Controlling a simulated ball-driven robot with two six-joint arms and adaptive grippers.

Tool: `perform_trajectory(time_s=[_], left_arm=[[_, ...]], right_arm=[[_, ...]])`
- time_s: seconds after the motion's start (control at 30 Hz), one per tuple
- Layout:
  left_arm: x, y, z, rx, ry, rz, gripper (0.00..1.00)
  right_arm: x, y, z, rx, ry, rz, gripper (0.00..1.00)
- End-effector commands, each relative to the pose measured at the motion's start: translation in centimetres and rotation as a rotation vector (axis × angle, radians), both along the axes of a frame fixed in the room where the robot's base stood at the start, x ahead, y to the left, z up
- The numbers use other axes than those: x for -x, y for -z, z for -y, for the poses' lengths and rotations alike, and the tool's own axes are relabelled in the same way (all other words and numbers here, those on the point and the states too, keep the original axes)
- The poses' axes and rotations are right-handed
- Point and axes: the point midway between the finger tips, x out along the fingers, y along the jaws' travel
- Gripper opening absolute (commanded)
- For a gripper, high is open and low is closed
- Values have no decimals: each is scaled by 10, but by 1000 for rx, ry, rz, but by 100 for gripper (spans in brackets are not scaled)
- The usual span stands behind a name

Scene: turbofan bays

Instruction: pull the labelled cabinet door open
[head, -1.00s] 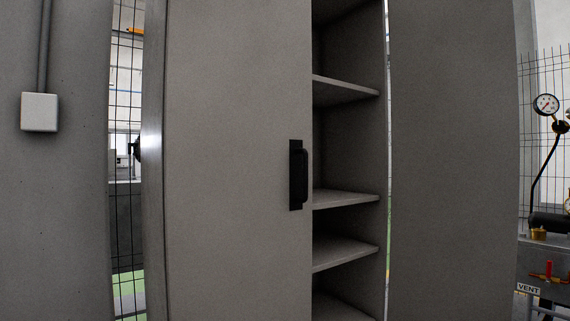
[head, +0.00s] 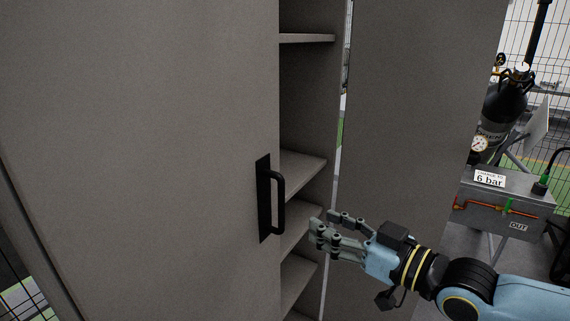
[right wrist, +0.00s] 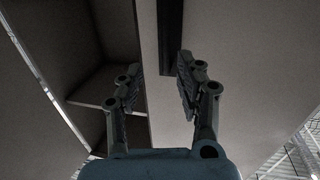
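The grey cabinet door (head: 150,130) fills the left of the head view and bears a black vertical handle (head: 278,203) on a black plate near its right edge. I see no label on it. To its right the cabinet interior shows grey shelves (head: 297,172). My right gripper (head: 322,226) is open and empty, to the right of the handle and apart from it. In the right wrist view, its two fingers (right wrist: 158,88) stand apart, with the black handle plate (right wrist: 170,40) beyond them and the open shelves at left. My left gripper is out of view.
A second grey panel (head: 415,110) stands right of the shelves, behind my right arm. Wire fencing stands behind.

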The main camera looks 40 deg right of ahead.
Motion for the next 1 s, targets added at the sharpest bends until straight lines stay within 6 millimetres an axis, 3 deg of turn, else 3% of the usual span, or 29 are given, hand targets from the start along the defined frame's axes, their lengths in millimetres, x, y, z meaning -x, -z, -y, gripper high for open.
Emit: perform_trajectory(time_s=[0.03, 0.13, 0.33, 0.6, 0.8, 1.0], left_arm=[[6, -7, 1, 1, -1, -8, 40], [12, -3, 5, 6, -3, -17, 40], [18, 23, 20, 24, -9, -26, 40], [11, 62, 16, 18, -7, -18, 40], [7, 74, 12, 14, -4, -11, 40], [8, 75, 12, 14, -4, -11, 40]], right_arm=[[0, -17, -4, -8, -11, 18, 36], [-6, -26, -9, -16, -20, 39, 36], [-38, -22, -15, -16, -21, 46, 36], [-82, -21, -24, -16, -20, 42, 36], [-103, -23, -27, -16, -18, 39, 36], [-107, -26, -29, -15, -20, 38, 36]])
